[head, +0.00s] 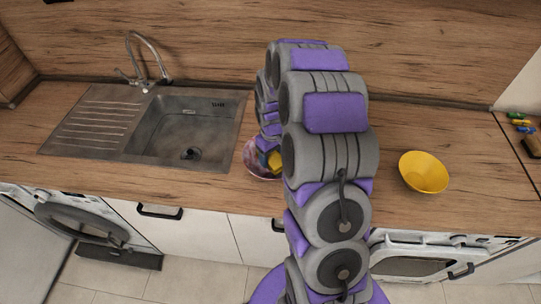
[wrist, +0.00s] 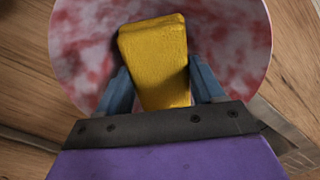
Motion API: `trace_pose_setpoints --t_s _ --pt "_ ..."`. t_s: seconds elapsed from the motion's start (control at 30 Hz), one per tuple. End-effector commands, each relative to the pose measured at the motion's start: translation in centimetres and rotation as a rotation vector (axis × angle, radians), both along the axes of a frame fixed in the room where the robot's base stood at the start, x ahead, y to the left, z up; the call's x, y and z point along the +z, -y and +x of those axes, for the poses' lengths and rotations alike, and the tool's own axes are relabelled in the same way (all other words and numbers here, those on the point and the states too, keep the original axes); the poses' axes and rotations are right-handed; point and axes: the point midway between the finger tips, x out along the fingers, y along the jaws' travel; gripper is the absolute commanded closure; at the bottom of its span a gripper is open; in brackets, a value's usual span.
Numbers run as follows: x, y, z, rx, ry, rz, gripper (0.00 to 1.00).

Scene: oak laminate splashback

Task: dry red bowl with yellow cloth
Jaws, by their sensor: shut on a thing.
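The red bowl, mottled red and white inside, sits on the wooden counter just right of the sink in the head view (head: 251,160); my arm hides part of it. It fills much of the wrist view (wrist: 80,45). My gripper (wrist: 161,85) is shut on the yellow cloth, a folded block between the two blue fingers. The yellow cloth (wrist: 153,45) is over the bowl's inside in the wrist view, and a bit of it shows beside my arm in the head view (head: 274,160). I cannot tell whether the cloth touches the bowl.
A steel sink (head: 190,125) with drainboard and tap (head: 147,62) lies to the left. A yellow bowl (head: 424,172) stands on the counter to the right of my arm. Small coloured items (head: 522,125) lie at the far right. The counter around the yellow bowl is clear.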

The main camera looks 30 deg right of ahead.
Motion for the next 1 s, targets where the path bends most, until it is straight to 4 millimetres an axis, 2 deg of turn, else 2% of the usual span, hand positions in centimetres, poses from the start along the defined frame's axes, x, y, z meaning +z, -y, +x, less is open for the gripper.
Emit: trace_pose_setpoints --t_s 0.2,0.47,1.0 --pt "0.0 1.1 0.2 -0.001 0.001 0.0 0.61" --pt "-0.1 1.1 0.2 0.0 0.0 0.0 0.61" --pt "0.0 -0.9 -0.2 0.0 0.0 0.0 0.61"
